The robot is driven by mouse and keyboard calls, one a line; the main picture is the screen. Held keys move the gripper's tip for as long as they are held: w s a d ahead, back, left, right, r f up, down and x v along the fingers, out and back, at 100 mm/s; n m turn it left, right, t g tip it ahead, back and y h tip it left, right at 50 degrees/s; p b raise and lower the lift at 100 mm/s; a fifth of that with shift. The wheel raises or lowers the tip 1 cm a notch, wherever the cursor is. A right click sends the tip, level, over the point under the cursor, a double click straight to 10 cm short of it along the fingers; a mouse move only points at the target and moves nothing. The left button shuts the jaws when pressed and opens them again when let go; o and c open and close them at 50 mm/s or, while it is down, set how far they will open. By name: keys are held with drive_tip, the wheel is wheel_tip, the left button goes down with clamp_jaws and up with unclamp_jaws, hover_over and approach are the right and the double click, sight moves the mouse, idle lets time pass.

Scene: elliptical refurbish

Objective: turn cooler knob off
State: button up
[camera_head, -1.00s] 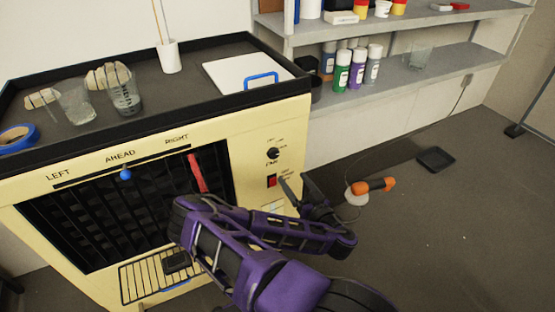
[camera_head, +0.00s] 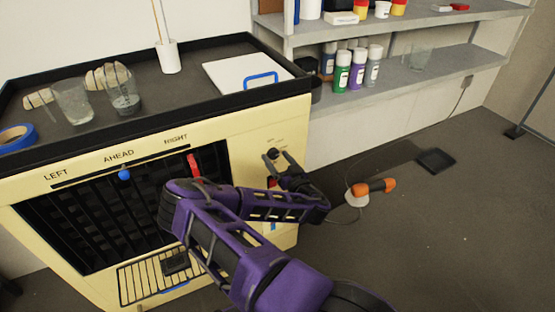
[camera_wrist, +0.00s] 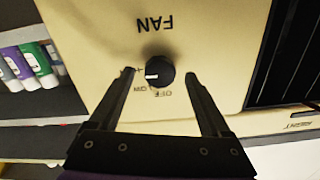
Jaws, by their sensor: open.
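The cooler (camera_head: 243,133) is a cream box with a dark front grille and LEFT, AHEAD and RIGHT lettering. Its black round knob (camera_head: 271,154) is on the right of the front panel. In the wrist view the knob (camera_wrist: 160,72) has a white pointer mark on its left side, with FAN, OFF and ON lettering around it, seen upside down. My gripper (camera_head: 283,160) is open in front of the knob. In the wrist view my gripper's fingers (camera_wrist: 160,75) stand on either side of the knob, with gaps visible. The red switch (camera_head: 271,183) below is partly hidden by my gripper.
An orange tool (camera_head: 372,188) lies on the floor; floor further right is mostly clear.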

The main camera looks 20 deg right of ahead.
clamp_jaws()
idle(0.3)
